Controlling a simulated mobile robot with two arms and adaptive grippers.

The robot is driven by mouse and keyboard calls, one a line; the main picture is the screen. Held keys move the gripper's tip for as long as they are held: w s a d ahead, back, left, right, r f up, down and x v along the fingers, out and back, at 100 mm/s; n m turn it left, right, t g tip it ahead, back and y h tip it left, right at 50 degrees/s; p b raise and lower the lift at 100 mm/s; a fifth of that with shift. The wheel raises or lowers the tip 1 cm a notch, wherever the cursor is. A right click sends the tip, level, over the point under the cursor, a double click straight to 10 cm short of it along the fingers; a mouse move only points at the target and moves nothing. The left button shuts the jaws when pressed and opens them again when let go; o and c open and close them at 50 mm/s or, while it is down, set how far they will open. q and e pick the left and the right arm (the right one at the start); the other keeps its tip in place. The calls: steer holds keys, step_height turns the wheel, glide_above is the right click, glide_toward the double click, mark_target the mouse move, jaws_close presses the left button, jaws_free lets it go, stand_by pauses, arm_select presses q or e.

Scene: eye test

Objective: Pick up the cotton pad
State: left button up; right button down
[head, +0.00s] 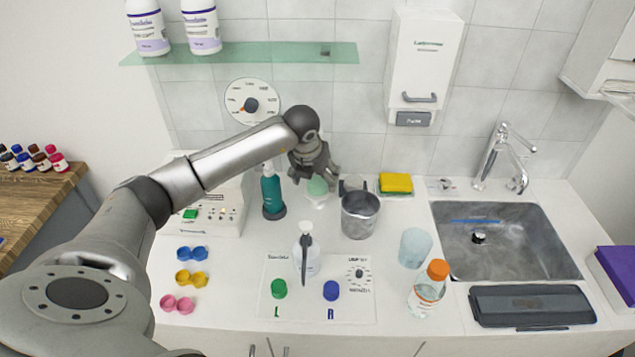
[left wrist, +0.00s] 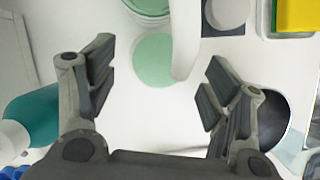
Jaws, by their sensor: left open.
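A pale green flat round disc (left wrist: 153,60), which I take for the cotton pad though I cannot be sure, lies on the white counter in the left wrist view. A white curved strip (left wrist: 185,45) covers its right edge. My left gripper (left wrist: 158,88) is open and empty, with one finger on each side of the disc's near part and apart from it. In the head view my left gripper (head: 315,176) is over the back of the counter, just above a pale green round thing (head: 317,187). My right gripper is in neither view.
A teal bottle (head: 273,193) stands close on the left. A metal beaker (head: 359,215) and a yellow sponge (head: 396,183) are on the right. A pale green rimmed jar (left wrist: 150,12) is behind the disc. A pump bottle (head: 307,262) stands in front.

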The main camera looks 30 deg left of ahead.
arm_select(q)
steer(key=shift+x, duration=1.3)
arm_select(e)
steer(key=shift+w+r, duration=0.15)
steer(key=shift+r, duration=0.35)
arm_select(q)
steer(key=shift+c, duration=0.3)
steer(key=c, duration=0.7)
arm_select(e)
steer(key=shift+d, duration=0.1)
arm_select(q)
steer(key=shift+r, duration=0.1)
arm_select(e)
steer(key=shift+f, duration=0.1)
